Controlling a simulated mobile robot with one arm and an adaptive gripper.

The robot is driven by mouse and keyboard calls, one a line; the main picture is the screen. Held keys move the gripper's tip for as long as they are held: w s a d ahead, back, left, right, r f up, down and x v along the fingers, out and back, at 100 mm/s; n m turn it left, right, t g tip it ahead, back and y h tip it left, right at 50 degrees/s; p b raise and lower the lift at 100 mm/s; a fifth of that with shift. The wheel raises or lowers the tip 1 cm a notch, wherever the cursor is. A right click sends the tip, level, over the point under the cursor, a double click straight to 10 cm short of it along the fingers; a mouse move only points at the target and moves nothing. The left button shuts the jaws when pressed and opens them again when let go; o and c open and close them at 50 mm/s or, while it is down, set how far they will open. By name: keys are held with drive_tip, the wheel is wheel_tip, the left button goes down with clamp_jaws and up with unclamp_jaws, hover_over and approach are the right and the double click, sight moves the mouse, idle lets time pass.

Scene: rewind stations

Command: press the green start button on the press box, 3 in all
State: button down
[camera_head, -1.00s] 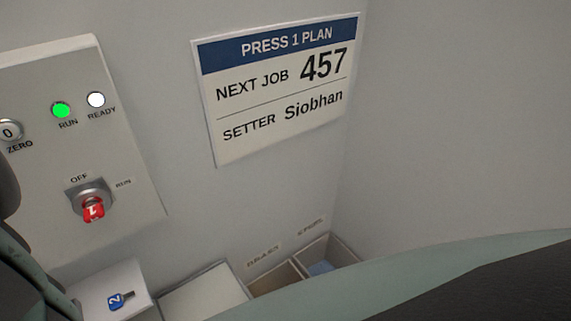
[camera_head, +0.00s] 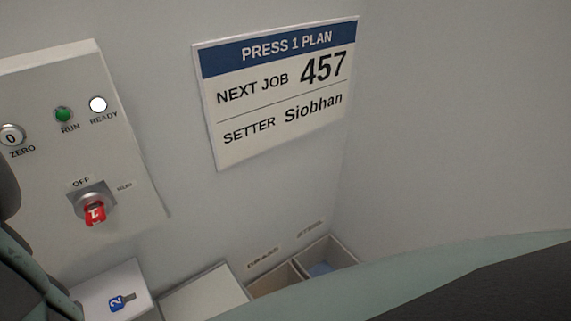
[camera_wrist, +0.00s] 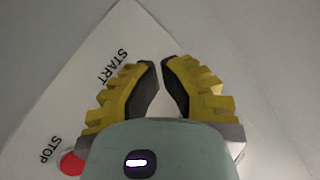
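In the wrist view, a pale panel (camera_wrist: 62,98) carries the printed words START and STOP. A red stop button (camera_wrist: 71,163) shows at its lower left. My gripper (camera_wrist: 160,62) has yellow ribbed fingers with dark pads, and their tips come together over the panel, right of the word START. No green start button shows; the fingers and the wrist housing cover that part. Whether the tips touch the panel cannot be told. In the head view, a grey control box (camera_head: 130,190) has an unlit green RUN lamp (camera_head: 63,115) and a white lit READY lamp (camera_head: 98,105).
A blue tagged key (camera_head: 118,302) lies on a white surface below. Open bins (camera_head: 328,255) stand at the wall, under a plan sign (camera_head: 278,92).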

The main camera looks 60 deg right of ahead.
drive_tip(key=s, duration=0.1)
drive_tip(key=s+a+p, duration=0.1)
drive_tip(key=s, duration=0.2)
drive_tip(key=shift+s+a, duration=0.2)
drive_tip(key=shift+a, duration=0.15)
drive_tip(key=c, duration=1.6)
unclamp_jaws()
clamp_jaws()
drive_tip(key=shift+c, duration=0.5)
unclamp_jaws()
